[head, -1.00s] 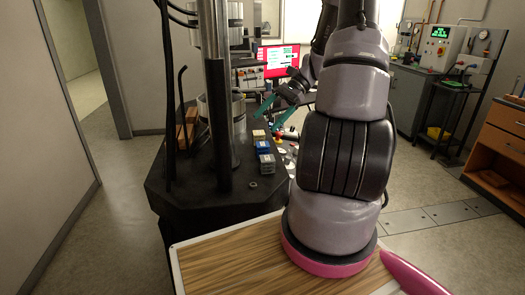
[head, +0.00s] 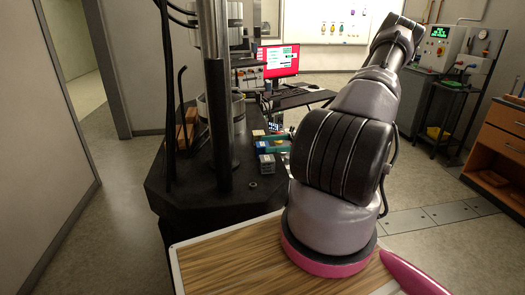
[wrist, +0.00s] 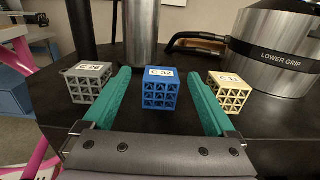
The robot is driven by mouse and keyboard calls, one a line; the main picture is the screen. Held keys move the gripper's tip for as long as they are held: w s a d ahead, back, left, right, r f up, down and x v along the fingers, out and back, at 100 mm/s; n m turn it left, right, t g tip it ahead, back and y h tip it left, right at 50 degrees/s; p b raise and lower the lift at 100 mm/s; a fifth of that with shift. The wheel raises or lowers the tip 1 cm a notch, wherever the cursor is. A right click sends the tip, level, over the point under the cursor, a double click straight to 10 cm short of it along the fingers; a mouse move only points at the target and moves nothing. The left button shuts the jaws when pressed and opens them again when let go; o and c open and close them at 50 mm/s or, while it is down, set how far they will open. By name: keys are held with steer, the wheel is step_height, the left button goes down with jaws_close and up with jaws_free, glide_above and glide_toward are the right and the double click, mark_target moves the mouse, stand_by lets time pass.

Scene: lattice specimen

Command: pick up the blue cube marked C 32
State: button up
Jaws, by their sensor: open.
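The blue lattice cube marked C 32 (wrist: 160,92) stands on the dark machine base, centred between the two teal fingers in the wrist view. My gripper (wrist: 160,74) is open, with a visible gap between the cube and each finger. In the head view my gripper (head: 270,144) is low over the row of cubes, and its fingers cover most of the blue cube.
A grey cube marked C 26 (wrist: 89,83) stands just left of my left finger, and a beige cube (wrist: 228,92) just right of my right finger. Behind them are a metal column (wrist: 140,40) and the LOWER GRIP cylinder (wrist: 275,50).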

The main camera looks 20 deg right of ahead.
steer(key=shift+x, duration=3.15)
steer(key=shift+w+d+f, duration=0.1)
steer(key=c, duration=1.4)
